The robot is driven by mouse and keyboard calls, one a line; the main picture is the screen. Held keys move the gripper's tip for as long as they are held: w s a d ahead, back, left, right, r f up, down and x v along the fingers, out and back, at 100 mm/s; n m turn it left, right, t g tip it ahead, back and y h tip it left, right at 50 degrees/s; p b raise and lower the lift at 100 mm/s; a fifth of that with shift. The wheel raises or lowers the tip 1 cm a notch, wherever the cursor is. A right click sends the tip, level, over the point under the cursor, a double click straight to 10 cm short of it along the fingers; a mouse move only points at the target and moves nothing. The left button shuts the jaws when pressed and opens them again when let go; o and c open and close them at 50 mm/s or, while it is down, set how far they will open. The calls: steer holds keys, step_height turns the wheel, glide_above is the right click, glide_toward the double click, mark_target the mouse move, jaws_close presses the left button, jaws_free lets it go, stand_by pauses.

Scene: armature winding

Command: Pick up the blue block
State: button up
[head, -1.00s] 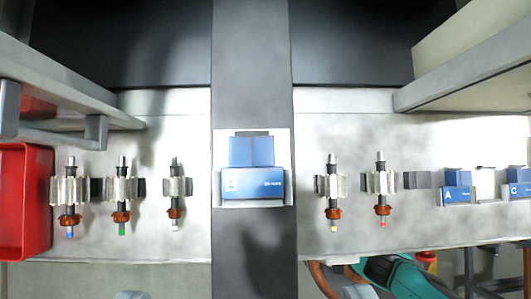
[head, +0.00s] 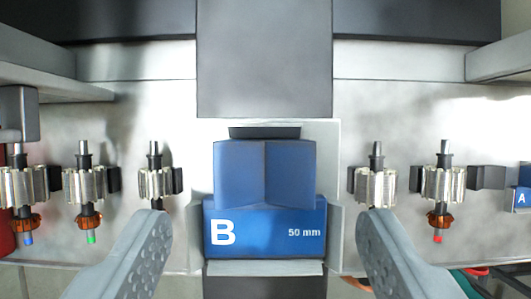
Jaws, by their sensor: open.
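The blue block (head: 265,228), marked "B" and "50 mm", sits in the middle of the view. Its upper part has a V-shaped face, and it stands in a light grey holder (head: 327,140). My gripper (head: 262,222) is open and empty. Its two grey fingers come in from the bottom edge, one on each side of the block, with a clear gap to it. In the picture the fingertips lie level with the block's lower part; how far they are above it I cannot tell. Nothing hides the block's front.
Another blue block marked "A" (head: 521,198) shows at the right edge. A dark panel (head: 264,60) lies behind the block.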

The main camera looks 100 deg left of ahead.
mark_target(264, 203)
steer(key=shift+x, duration=1.35)
steer(key=shift+c, duration=0.3)
steer(key=c, duration=0.7)
